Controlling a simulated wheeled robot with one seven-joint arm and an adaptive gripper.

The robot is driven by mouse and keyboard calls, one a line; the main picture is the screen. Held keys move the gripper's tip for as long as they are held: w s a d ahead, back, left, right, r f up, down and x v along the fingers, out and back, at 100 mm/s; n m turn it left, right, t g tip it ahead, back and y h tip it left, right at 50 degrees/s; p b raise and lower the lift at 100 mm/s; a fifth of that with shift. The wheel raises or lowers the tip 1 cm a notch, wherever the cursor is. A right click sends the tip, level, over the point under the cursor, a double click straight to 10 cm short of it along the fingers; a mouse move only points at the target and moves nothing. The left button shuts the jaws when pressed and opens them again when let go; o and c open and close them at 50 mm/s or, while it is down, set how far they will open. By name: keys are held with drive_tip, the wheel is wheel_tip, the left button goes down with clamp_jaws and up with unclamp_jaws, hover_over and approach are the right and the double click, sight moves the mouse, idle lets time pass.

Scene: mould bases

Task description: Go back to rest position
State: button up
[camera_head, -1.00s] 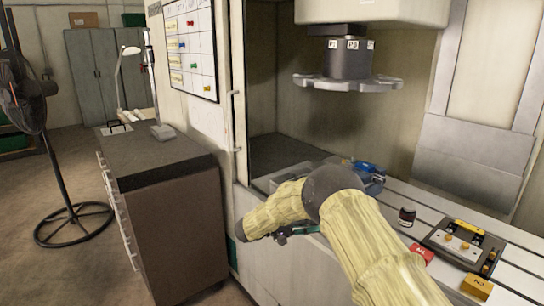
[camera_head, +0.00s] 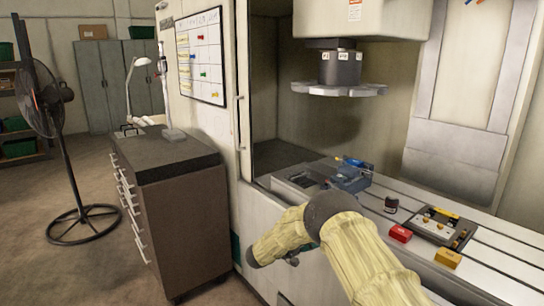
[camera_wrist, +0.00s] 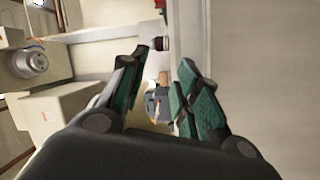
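My arm, in a yellowish sleeve, reaches up from the bottom of the head view and bends down to the left in front of the machine bed. In the head view my gripper (camera_head: 291,259) is small and mostly hidden behind my arm. The wrist view shows its two green-padded fingers (camera_wrist: 166,62) spread apart. Nothing is held between them. A grey-blue object (camera_wrist: 158,103) shows in the gap, apparently beyond the fingers.
A drawer cabinet (camera_head: 187,230) and a fan (camera_head: 70,165) stand left. Floor between them is clear.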

drive_tip(key=s+d+f+n+t+y, duration=0.2)
drive_tip(key=s+f+t+y, duration=0.15)
drive_tip(key=f, duration=0.45)
drive_tip(key=s+d+f+n+t+y, duration=0.2)
drive_tip(key=s+f+t+y, duration=0.15)
drive_tip(key=f, duration=0.45)
drive_tip(key=s+d+f+g+y, duration=0.1)
drive_tip(key=s+f+g+y, duration=0.15)
drive_tip(key=s+f, duration=0.4)
drive_tip(key=s+f+g+y, duration=0.1)
drive_tip(key=s+f+y, duration=0.3)
drive_tip(key=s, duration=0.5)
drive_tip(key=s+d+m+g+y, duration=0.1)
drive_tip(key=s+g, duration=0.4)
drive_tip(key=s, duration=1.5)
drive_tip(key=s+m+g+y, duration=0.2)
drive_tip(key=s+g+y, duration=0.1)
drive_tip(key=s, duration=1.8)
drive_tip(key=shift+s+d+f+m+g, duration=0.2)
drive_tip(key=shift+d+f+m+g, duration=0.15)
drive_tip(key=shift+g, duration=0.5)
